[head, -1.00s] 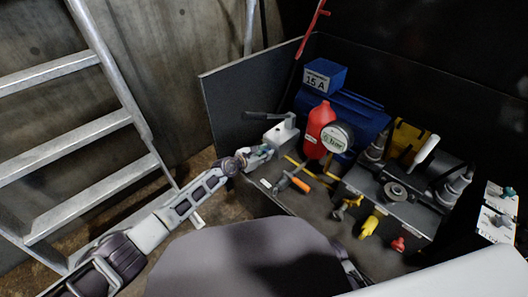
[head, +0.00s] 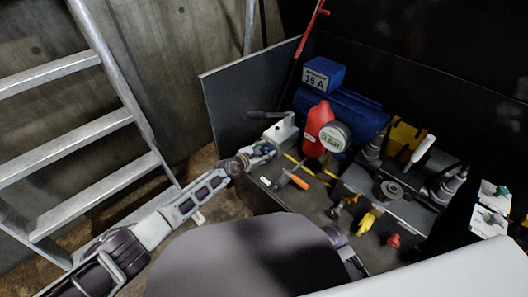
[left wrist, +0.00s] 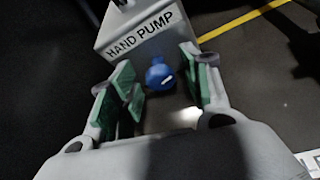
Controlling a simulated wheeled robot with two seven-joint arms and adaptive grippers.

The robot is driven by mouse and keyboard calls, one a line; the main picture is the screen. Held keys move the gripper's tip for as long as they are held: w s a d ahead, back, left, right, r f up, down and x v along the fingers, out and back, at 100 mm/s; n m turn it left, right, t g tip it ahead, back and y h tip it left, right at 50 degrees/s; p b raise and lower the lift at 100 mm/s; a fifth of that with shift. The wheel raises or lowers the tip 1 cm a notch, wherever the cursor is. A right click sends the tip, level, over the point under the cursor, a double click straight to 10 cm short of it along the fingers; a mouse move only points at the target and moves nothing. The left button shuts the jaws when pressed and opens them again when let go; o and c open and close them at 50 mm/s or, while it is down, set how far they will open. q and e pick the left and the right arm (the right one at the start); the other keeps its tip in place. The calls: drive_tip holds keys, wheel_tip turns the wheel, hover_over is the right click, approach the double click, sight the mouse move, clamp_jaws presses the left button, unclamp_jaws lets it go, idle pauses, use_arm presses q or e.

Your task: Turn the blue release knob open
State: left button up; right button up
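The blue release knob (left wrist: 160,76) sits low on the front of the grey hand pump (left wrist: 145,38), which is lettered "HAND PUMP". In the left wrist view my left gripper (left wrist: 163,88) is open, with green-padded fingers on either side of the knob. Gaps show between the pads and the knob, so it is not gripped. In the head view my left gripper (head: 262,151) is at the front of the hand pump (head: 281,131); the knob there is small and largely hidden by the fingers. My right gripper is not visible in either view.
A red bottle (head: 317,127), a round gauge (head: 334,137) and an orange-handled tool (head: 298,181) are right of the pump. A blue motor (head: 350,115) stands behind. A metal ladder (head: 85,143) is at the left. A yellow line (left wrist: 245,20) marks the dark surface.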

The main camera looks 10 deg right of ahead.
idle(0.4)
use_arm(q)
drive_tip(key=shift+s+a+r, duration=0.1)
drive_tip(key=shift+a, duration=0.05)
drive_tip(key=shift+v, duration=5.75)
